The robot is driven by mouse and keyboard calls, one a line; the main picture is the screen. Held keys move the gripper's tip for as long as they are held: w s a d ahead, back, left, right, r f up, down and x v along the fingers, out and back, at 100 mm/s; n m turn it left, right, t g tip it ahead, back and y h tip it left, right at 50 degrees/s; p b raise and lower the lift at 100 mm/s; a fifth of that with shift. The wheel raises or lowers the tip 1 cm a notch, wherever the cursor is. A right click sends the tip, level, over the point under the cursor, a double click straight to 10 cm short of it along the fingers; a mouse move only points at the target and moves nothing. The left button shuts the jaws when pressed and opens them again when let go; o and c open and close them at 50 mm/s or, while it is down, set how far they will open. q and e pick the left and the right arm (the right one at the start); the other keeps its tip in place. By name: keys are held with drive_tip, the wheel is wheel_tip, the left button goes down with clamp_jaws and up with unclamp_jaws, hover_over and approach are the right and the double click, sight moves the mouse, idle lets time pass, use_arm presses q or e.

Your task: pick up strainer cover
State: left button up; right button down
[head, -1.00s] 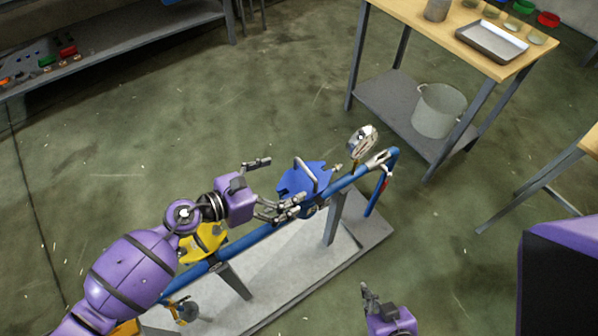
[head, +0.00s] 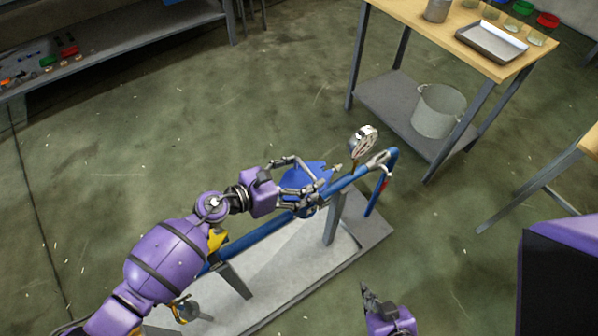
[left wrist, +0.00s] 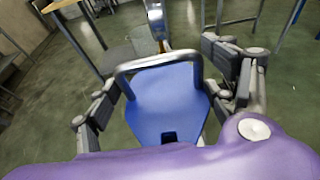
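The strainer cover, a blue plate (head: 303,177) with a bent grey bar handle, sits on the blue pipe assembly (head: 347,181) in the head view. In the left wrist view the blue plate (left wrist: 168,103) fills the middle, with its handle (left wrist: 157,62) arching over the far edge. My left gripper (head: 314,182) is at the cover with its fingers spread to either side of the plate and handle. I cannot tell whether either finger touches it. My right gripper (head: 371,302) is low in the head view, away from the cover, and its opening is unclear.
A round gauge (head: 363,140) stands just beyond the cover on the pipe. The pipe is mounted on a grey base (head: 290,275). A wooden-topped table (head: 460,12) with a metal tray (head: 491,42) and a bucket (head: 438,110) below stands behind right. Open floor lies to the left.

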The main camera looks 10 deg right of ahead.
use_arm(q)
drive_tip(key=c, duration=1.1)
drive_tip(key=shift+r, duration=0.15)
drive_tip(key=shift+c, duration=0.4)
drive_tip(key=shift+r, duration=0.1)
